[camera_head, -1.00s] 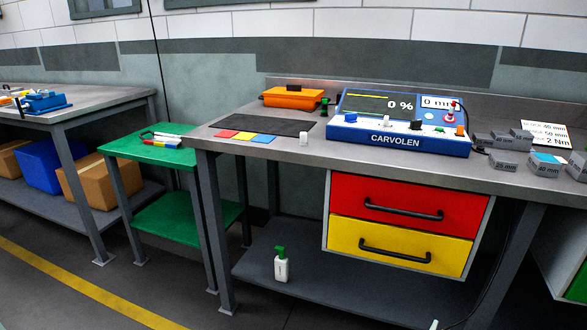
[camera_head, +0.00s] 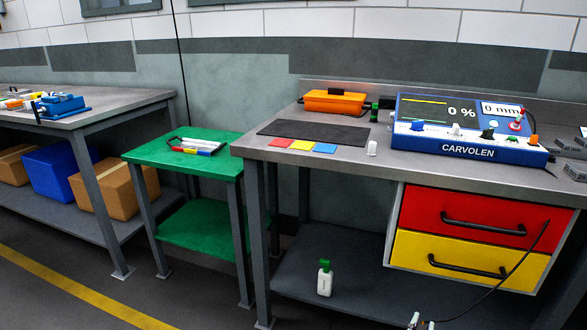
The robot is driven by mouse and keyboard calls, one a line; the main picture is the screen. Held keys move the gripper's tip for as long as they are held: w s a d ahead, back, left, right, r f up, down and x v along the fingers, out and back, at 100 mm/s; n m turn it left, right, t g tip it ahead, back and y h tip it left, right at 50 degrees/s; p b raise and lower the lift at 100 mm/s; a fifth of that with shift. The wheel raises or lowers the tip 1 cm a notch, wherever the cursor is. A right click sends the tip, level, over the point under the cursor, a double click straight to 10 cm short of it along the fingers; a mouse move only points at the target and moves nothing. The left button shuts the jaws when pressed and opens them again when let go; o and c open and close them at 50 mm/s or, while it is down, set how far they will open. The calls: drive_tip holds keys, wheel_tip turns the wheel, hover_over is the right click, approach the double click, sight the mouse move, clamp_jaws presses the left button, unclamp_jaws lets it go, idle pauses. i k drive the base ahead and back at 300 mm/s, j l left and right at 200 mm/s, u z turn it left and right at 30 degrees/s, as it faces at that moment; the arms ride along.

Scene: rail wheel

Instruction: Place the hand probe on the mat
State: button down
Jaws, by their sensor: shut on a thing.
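The dark flat mat (camera_head: 315,134) lies on the grey workbench, left of the blue CARVOLEN device, and looks bare. A thin black cable (camera_head: 515,262) hangs in front of the drawers, down to a small pale piece (camera_head: 414,321) at the bottom edge. That piece may be part of the hand probe; it is cut off and too small to tell. My gripper is not in view.
The CARVOLEN device (camera_head: 465,128) stands on the workbench (camera_head: 350,165). An orange case (camera_head: 335,102) is behind the mat; red, yellow and blue cards (camera_head: 299,145) lie along its front. A small white block (camera_head: 372,148) is to its right. A green table (camera_head: 180,157) stands left.

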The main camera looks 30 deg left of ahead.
sight(280, 130)
drive_tip(key=k+j+u, duration=0.1)
drive_tip(key=j, duration=0.95)
drive_tip(key=j+u, duration=0.15)
drive_tip(key=j, duration=0.9)
